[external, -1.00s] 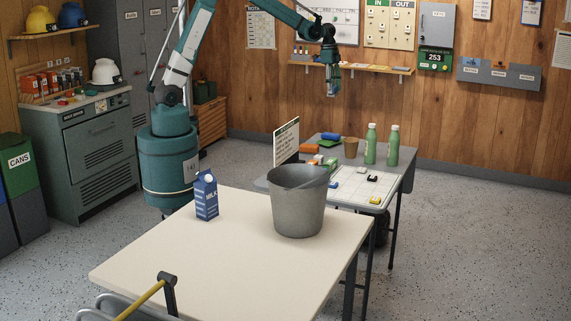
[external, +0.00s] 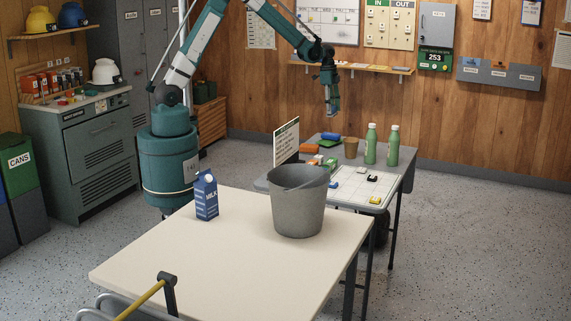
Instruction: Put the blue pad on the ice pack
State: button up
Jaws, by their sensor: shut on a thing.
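My gripper (external: 332,112) hangs pointing down above the back part of the grey folding table (external: 398,170). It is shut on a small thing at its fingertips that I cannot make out. Below it on the table lies a blue block-like thing (external: 330,136) by a flat green thing (external: 327,143). A smaller blue piece (external: 334,184) lies on the pale gridded board (external: 350,194). I cannot tell which of these is the blue pad or the ice pack.
Two green bottles (external: 370,144) and a brown cup (external: 351,148) stand right of the blue thing. An orange item (external: 310,149) and an upright sign (external: 286,143) are to the left. A grey bucket (external: 297,208) and a milk carton (external: 206,197) stand on the nearer cream table (external: 220,262).

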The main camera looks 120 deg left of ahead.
jog(key=shift+f+b, duration=0.35)
jog(key=shift+f, duration=2.8)
jog(key=shift+f, duration=1.85)
jog(key=shift+f+b, duration=0.1)
jog(key=shift+b, duration=0.2)
jog(key=o, duration=0.8)
jog(key=shift+o, duration=0.4)
jog(key=r, duration=0.4)
jog(key=s+r+p, duration=0.1)
jog(key=r, duration=0.7)
jog(key=shift+s, duration=0.2)
